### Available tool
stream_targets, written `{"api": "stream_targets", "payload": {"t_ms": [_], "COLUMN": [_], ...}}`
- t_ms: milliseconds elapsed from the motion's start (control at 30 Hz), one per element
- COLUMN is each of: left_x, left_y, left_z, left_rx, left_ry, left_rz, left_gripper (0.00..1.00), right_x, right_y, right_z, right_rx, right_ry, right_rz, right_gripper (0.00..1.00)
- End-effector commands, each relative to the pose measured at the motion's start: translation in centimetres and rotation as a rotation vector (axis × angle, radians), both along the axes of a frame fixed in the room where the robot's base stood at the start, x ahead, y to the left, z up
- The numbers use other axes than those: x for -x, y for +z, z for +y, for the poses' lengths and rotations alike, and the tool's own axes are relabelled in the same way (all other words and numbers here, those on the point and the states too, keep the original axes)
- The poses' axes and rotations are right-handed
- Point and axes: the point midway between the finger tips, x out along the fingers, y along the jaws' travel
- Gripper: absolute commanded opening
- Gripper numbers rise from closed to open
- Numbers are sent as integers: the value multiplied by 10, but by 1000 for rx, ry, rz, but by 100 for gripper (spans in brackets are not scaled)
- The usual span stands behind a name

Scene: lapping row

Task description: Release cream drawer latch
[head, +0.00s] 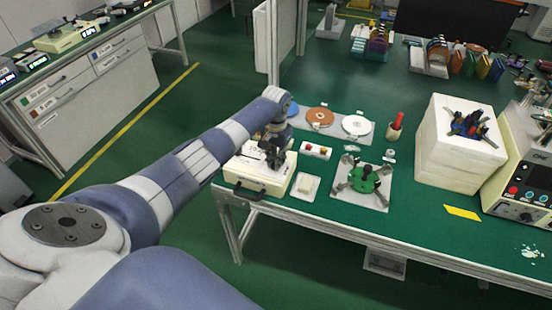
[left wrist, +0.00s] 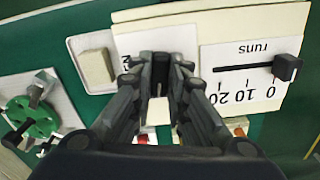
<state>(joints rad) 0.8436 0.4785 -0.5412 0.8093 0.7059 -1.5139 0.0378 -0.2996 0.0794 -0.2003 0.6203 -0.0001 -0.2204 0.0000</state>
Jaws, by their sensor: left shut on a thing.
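The cream drawer unit (head: 254,178) stands at the front left corner of the green bench, with a black handle (head: 247,193) on its front. My left gripper (head: 272,157) is over its top. In the left wrist view, the gripper (left wrist: 161,68) points at the cream casing (left wrist: 222,22), its fingers close together around a small dark part (left wrist: 160,78), which looks like the latch. The fingers hide most of this part, so its position cannot be told. Beside it is a white scale (left wrist: 245,85) marked "runs", with a black slider knob (left wrist: 286,67). My right gripper is not in view.
Right of the unit are a white dish with a cream block (head: 306,185) and a green star-shaped fixture (head: 364,180). Discs (head: 320,116) lie behind. A white block stack (head: 455,150) stands farther right. Bare bench shows along the front.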

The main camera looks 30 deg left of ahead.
Motion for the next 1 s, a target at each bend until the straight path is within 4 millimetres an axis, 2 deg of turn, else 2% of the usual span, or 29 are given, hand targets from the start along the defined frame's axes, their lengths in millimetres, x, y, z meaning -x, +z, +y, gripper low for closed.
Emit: {"api": "stream_targets", "payload": {"t_ms": [433,1000], "left_x": [-1,-1], "left_y": [1,1], "left_z": [0,0], "left_rx": [0,-1], "left_ry": [-420,-959], "left_rz": [-2,-4], "left_gripper": [0,0], "right_x": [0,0], "right_y": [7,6], "right_z": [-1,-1], "right_rx": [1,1], "right_ry": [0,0], "right_rz": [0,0], "right_gripper": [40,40]}}
